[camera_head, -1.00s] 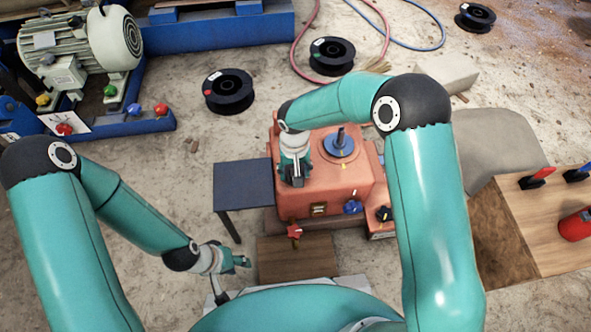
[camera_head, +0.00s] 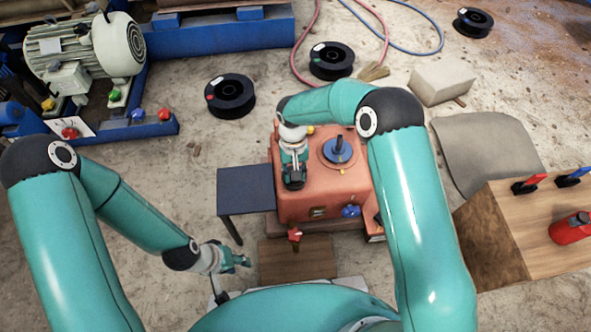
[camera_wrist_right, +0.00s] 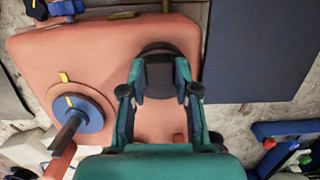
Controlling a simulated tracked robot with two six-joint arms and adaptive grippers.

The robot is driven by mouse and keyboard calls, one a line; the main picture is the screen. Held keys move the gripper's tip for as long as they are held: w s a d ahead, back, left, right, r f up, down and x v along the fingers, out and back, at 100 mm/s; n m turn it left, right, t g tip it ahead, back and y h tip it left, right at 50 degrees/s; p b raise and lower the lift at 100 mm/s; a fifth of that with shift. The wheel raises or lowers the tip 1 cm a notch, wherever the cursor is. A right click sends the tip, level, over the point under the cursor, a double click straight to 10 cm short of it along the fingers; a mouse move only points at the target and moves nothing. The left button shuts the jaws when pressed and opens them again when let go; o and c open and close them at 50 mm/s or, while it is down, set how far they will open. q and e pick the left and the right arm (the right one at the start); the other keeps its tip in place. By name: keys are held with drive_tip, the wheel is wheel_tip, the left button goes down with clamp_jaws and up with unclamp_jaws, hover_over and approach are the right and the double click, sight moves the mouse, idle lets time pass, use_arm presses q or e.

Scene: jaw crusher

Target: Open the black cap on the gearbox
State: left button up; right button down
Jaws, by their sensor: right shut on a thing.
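The gearbox (camera_head: 325,195) is a salmon-red box in the middle of the head view. In the right wrist view, its top (camera_wrist_right: 75,55) fills the left and middle. My right gripper (camera_head: 293,182) is over the left part of this top and points down. In the right wrist view, my right gripper (camera_wrist_right: 161,85) is shut on the round black cap (camera_wrist_right: 160,52), with one finger on each side. In the head view the gripper hides the cap. My left gripper (camera_head: 240,262) hangs low, left of the wooden board; its fingers are too small to read.
A blue disc with a dark upright lever (camera_head: 338,150) stands on the gearbox, right of my right gripper. A dark side table (camera_head: 246,190) adjoins the gearbox's left. A red valve handle (camera_head: 294,235) and blue knob (camera_head: 350,211) are at its front. A wooden crate (camera_head: 520,230) stands right.

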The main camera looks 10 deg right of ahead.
drive_tip(key=shift+w+r+g, duration=0.3)
drive_tip(key=shift+w+g, duration=0.05)
drive_tip(key=shift+g, duration=0.15)
drive_tip(key=shift+w+g, duration=0.25)
drive_tip(key=shift+g, duration=0.25)
drive_tip(key=shift+w+r+g+b, duration=0.1)
drive_tip(key=shift+w+g+b, duration=0.25)
drive_tip(key=shift+g+b, duration=0.25)
use_arm(q)
drive_tip(key=shift+f+b, duration=0.35)
drive_tip(key=shift+f, duration=0.25)
use_arm(e)
drive_tip(key=shift+d+r+g, duration=0.1)
drive_tip(key=shift+r+g, duration=0.2)
drive_tip(key=shift+r, duration=0.05)
drive_tip(key=c, duration=0.8)
unclamp_jaws()
drive_tip(key=shift+c, duration=0.2)
drive_tip(key=shift+r, duration=0.15)
wheel_tip(320, 180, up, 10)
